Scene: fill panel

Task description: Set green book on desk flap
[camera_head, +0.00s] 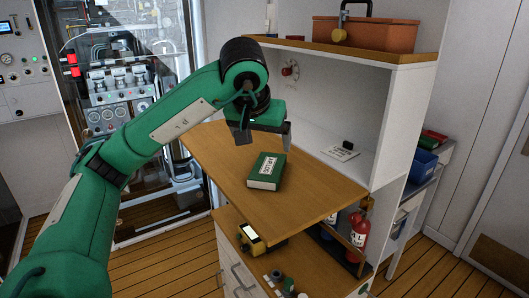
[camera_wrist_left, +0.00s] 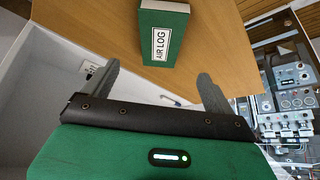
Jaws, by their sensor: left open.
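The green book (camera_head: 267,171), with a white label, lies on the wooden desk flap (camera_head: 310,200). My left gripper (camera_head: 262,138) is open and empty. It hangs above the back part of the flap, behind the book and apart from it. In the left wrist view the two fingers (camera_wrist_left: 158,80) are spread wide. My right gripper is in neither view.
A white cabinet (camera_head: 390,110) stands behind the flap, with an orange-brown toolbox (camera_head: 365,33) on top and a paper card (camera_head: 341,153) inside. The flap is clear around the book.

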